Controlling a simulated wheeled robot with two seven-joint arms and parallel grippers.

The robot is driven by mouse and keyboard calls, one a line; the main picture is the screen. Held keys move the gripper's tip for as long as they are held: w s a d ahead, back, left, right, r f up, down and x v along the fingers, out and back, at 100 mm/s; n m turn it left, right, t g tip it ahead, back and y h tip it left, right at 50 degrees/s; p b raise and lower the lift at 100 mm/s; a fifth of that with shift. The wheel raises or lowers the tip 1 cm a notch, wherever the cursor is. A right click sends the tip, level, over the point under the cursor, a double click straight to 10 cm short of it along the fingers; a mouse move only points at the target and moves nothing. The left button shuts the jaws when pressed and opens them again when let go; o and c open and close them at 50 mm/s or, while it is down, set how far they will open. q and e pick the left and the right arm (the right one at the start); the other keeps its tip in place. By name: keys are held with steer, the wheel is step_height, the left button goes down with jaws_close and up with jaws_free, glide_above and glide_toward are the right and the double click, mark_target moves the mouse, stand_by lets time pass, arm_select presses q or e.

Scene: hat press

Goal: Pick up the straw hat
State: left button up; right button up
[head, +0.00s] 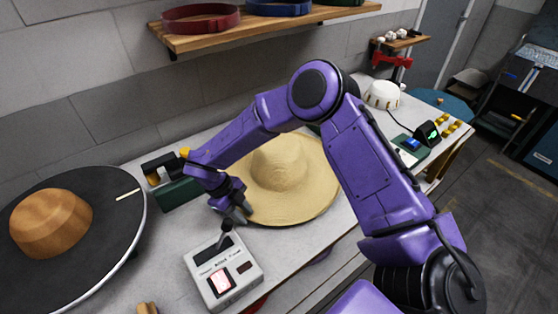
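The straw hat (300,197) is pale, with a round crown and a wide brim, and lies crown up on the grey worktable in the middle of the head view. My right arm passes over its far and right side and hides part of it. My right gripper (240,212) is at the hat's left front brim edge, pointing down. The dark fingers overlap the brim edge in the picture; I cannot tell whether they touch it or how far apart they are. My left gripper is not in view.
A control box (223,272) with a lever and lit red button stands just in front of my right gripper. A black disc (107,232) carrying a brown wooden hat block (50,222) is at left. A green tool (180,191) lies behind the gripper. A wooden shelf (262,34) hangs above.

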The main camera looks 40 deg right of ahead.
jaws_close()
steer(key=shift+r, duration=0.15)
step_height(320, 180, up, 18)
steer(key=b, duration=0.2)
steer(key=shift+b, duration=0.35)
stand_by(2.0)
